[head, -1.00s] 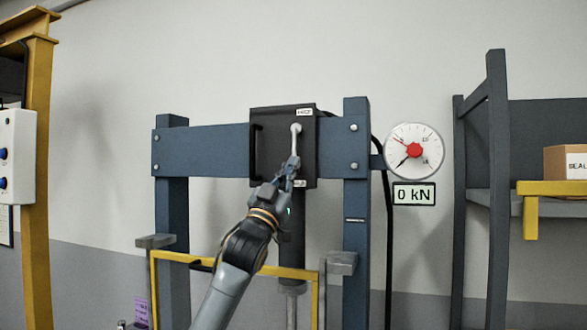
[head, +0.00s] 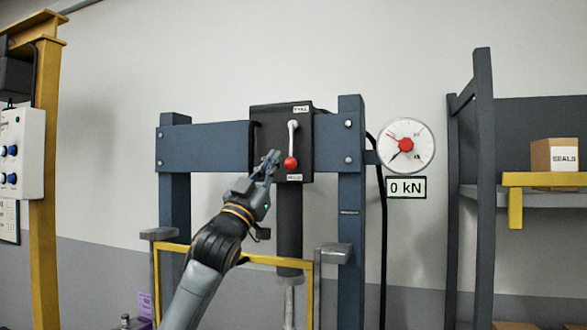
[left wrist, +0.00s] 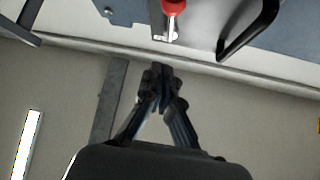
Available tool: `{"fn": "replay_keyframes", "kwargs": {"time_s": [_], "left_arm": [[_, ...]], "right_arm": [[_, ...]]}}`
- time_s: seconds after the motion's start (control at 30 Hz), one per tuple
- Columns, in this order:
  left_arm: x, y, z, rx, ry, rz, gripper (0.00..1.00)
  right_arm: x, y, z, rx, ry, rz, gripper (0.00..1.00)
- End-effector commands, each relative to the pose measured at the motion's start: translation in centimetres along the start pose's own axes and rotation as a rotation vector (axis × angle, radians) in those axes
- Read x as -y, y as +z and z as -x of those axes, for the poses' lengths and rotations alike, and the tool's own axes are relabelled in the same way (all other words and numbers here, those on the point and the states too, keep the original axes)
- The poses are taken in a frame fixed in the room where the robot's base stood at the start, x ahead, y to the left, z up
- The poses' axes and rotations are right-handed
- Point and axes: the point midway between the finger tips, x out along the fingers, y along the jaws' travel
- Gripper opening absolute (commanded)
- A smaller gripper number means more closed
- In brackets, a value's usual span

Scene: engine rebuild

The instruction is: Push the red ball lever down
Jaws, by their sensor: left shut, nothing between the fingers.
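The red ball lever (head: 290,162) is on the front of the black control box (head: 268,120) of a blue press. Its silver arm points down from its pivot, with the red ball at the lower end above a small label. My left gripper (head: 272,160) is shut and empty, just left of the ball; I cannot tell whether it touches. In the left wrist view the red ball (left wrist: 173,5) is at the top edge, and the shut fingertips (left wrist: 160,72) are apart from it in the picture. My right gripper is not in view.
A round gauge (head: 406,146) with a red centre hangs right of the press, above a "0 kN" display (head: 406,188). A yellow guard frame (head: 275,260) crosses below the box. A shelf with a seals box (head: 554,156) stands at the right.

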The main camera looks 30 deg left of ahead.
Motion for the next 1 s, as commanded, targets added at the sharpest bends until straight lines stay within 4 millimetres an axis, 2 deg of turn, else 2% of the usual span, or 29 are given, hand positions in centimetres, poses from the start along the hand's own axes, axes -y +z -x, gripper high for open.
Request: {"fn": "replay_keyframes", "kwargs": {"time_s": [0.03, 0.1, 0.3, 0.63, 1.0], "left_arm": [[0.5, 0.0, 1.0, 0.000, 0.000, -0.004, 0.00], [1.1, -0.3, 1.6, -0.001, 0.000, -0.003, 0.00], [1.9, -0.9, 2.4, -0.002, 0.002, 0.001, 0.00], [2.0, -0.9, 2.4, -0.001, 0.002, 0.002, 0.00], [1.9, -1.0, 2.4, -0.002, 0.002, 0.001, 0.00]], "right_arm": [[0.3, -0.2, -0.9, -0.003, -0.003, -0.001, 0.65], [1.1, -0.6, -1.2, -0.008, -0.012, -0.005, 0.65], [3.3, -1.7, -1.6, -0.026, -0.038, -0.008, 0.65], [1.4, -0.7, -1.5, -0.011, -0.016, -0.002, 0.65], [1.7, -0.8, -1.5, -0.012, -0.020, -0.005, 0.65]]}}
